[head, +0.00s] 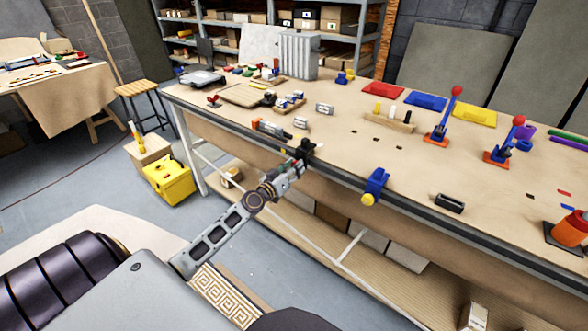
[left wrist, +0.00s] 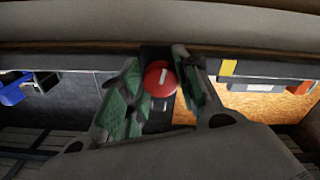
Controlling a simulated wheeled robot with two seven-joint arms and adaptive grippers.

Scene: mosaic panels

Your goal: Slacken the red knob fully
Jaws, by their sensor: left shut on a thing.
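The red knob (left wrist: 161,78) is round, with a white mark on its face, and shows in the middle of the left wrist view. My left gripper (left wrist: 160,92) has its green-padded fingers on either side of it and is shut on it. In the head view my left gripper (head: 298,167) is at the front edge of the workbench, just below a black fixture (head: 307,147) on that edge. The knob is mostly hidden there by the fingers. My right gripper is not in view.
The workbench (head: 340,145) holds an orange and grey tool (head: 271,130) close to the left gripper and red-topped levers (head: 443,117) farther right. A blue clamp (head: 376,185) with a yellow knob sits on the front edge to the right. A yellow box (head: 170,180) stands on the floor.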

